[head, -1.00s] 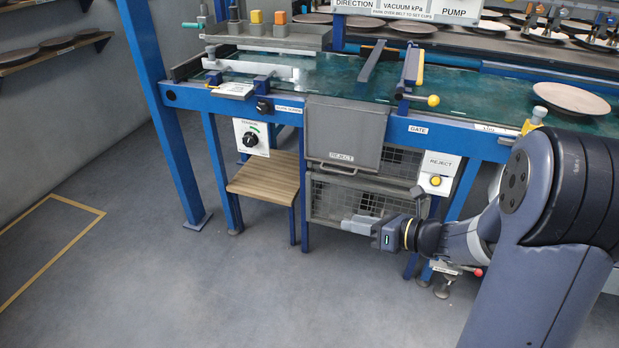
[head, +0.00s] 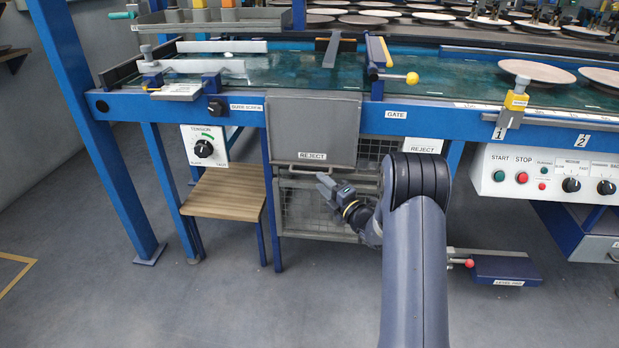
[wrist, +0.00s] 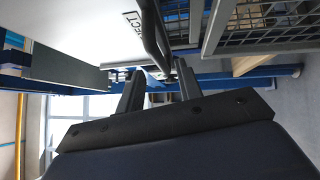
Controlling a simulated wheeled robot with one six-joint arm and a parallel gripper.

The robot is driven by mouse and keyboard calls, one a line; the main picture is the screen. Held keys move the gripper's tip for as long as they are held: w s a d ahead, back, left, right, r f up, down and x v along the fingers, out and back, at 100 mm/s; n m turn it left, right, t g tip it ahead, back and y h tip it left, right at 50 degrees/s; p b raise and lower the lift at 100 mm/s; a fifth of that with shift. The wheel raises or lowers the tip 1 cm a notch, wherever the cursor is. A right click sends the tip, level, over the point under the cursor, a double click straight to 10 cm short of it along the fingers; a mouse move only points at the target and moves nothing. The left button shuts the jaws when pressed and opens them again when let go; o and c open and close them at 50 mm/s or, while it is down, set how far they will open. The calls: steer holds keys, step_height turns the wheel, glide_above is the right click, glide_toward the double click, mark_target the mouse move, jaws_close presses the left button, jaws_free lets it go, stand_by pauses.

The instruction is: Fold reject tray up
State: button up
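The reject tray (head: 312,130) is a grey panel marked REJECT. It hangs folded down from the blue front rail of the belt, with a bar handle (head: 300,167) along its lower edge. In the wrist view the tray's pale face (wrist: 75,28) fills the upper left, and its dark handle (wrist: 151,38) comes down to the fingertips. My gripper (head: 324,180) is just below the handle. In the wrist view my gripper (wrist: 160,78) has its two fingers apart, with the handle's end between or just beyond the tips; I cannot tell whether they touch.
A wire mesh cage (head: 315,209) stands behind and below the tray. A wooden step (head: 225,194) is at its left. The yellow-knobbed gate lever (head: 400,78) is above right. A control panel (head: 545,180) and a blue foot pedal (head: 505,268) are to the right. Floor at front left is clear.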

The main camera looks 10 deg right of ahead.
mark_target(312, 174)
steer(key=b+x, duration=0.1)
steer(key=x, duration=0.4)
steer(key=shift+w+a, duration=0.25)
steer(key=shift+w, duration=0.1)
steer(key=shift+c, duration=0.2)
jaws_close()
